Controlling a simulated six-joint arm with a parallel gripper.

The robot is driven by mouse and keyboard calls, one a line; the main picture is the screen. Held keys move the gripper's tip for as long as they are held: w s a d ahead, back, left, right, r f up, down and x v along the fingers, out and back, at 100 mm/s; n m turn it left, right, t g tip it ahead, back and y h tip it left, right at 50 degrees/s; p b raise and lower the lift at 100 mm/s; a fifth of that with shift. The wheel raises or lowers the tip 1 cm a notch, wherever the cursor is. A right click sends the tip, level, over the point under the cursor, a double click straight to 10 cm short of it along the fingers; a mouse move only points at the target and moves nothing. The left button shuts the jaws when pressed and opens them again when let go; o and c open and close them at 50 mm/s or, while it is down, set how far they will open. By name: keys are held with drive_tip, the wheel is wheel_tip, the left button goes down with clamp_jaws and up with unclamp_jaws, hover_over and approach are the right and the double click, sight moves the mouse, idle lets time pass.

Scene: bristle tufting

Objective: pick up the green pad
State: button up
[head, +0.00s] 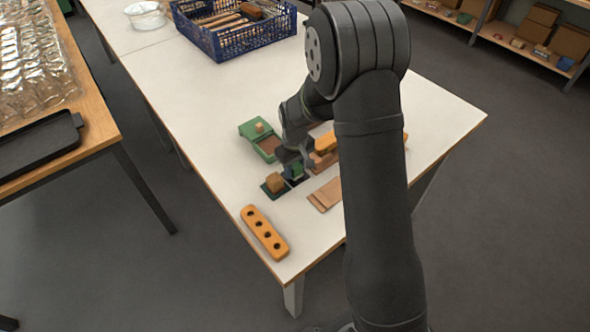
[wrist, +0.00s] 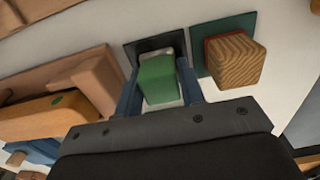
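The green pad (wrist: 158,79) is a small rounded block with a pale grey part at its base. It stands over a dark square mat (wrist: 148,47) in the wrist view. In the head view the green pad (head: 297,171) is small and partly hidden by my gripper (head: 296,163). In the wrist view, the blue fingers of my gripper (wrist: 160,84) are on either side of the pad, very close to its sides. I cannot tell whether they press on it.
A wooden block (wrist: 235,59) sits on a dark green mat (wrist: 247,27), close beside my right finger. An orange block with holes (head: 265,233) lies near the table's front edge. A green tray (head: 252,130) and flat wooden strips (head: 326,194) are nearby. A blue basket (head: 231,38) stands behind.

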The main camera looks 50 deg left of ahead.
sight(296, 164)
drive_tip(key=shift+r, duration=0.1)
wheel_tip(296, 164, up, 4)
drive_tip(key=shift+w+r, duration=0.1)
drive_tip(key=shift+r, duration=0.05)
drive_tip(key=w+d+r, duration=0.2)
drive_tip(key=d, duration=0.1)
drive_tip(key=w+d+r, duration=0.2)
drive_tip(key=d, duration=0.1)
drive_tip(key=w+d+r, duration=0.2)
drive_tip(key=d, duration=0.1)
drive_tip(key=shift+w+d+r, duration=0.15)
drive_tip(key=shift+d+r, duration=0.1)
drive_tip(key=shift+d, duration=0.1)
